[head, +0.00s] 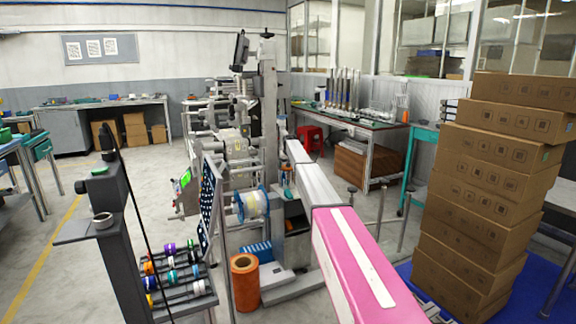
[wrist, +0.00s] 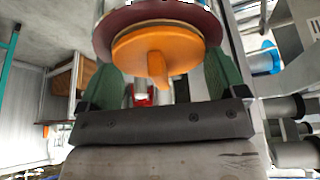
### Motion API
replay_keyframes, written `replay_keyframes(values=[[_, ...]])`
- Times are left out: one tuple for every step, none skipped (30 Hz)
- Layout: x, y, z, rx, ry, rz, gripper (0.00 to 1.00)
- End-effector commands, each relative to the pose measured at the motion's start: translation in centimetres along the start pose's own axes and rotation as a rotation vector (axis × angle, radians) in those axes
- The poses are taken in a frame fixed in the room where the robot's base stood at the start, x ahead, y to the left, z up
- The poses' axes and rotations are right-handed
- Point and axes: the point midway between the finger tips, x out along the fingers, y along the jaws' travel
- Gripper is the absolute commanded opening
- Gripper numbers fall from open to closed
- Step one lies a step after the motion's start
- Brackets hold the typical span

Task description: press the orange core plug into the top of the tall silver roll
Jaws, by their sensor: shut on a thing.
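In the wrist view the orange core plug (wrist: 135,49) is a flat disc with a tab standing out of its face. It lies against the dark maroon end ring (wrist: 102,36) of the silver roll (wrist: 170,2); only a sliver of silver shows at the top edge. I cannot tell how deep the plug sits. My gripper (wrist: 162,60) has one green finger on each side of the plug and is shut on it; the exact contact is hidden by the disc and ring. In the head view my arm hides the gripper, plug and roll.
A machine (head: 235,150) with rollers and a wound spool (head: 254,205) stands left of my arm. An orange roll (head: 245,285) stands on the floor near a rack of small coloured spools (head: 180,275). Stacked cartons (head: 480,190) rise on the right. A bench (head: 350,122) and red stool (head: 310,135) are behind.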

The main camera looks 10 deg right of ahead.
Motion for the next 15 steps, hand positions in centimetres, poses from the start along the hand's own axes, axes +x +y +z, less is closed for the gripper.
replay_keyframes(values=[[0.0, 0.0, -0.01, 0.0, 0.0, 0.0, 0.66], [-0.01, 0.0, -0.01, 0.0, 0.0, 0.0, 0.66], [-0.02, 0.0, -0.02, 0.0, 0.0, 0.0, 0.66], [-0.05, 0.0, -0.03, 0.0, 0.0, 0.0, 0.66], [-0.08, 0.0, -0.04, 0.0, 0.0, 0.0, 0.66], [-0.14, -0.01, -0.07, 0.0, 0.001, 0.0, 0.66], [-0.19, -0.01, -0.09, 0.0, 0.001, 0.0, 0.66], [-0.25, -0.01, -0.12, 0.0, 0.001, 0.0, 0.66], [-0.34, 0.0, -0.16, 0.0, 0.001, 0.0, 0.66], [-0.42, 0.0, -0.2, 0.0, 0.001, 0.0, 0.66], [-0.5, 0.0, -0.23, 0.0, 0.001, 0.0, 0.66], [-0.6, 0.0, -0.27, 0.0, 0.001, 0.0, 0.66], [-0.67, 0.0, -0.3, 0.0, 0.001, 0.0, 0.66], [-0.75, 0.0, -0.33, 0.0, 0.001, 0.0, 0.66], [-0.84, 0.0, -0.37, 0.0, 0.001, 0.0, 0.66]])
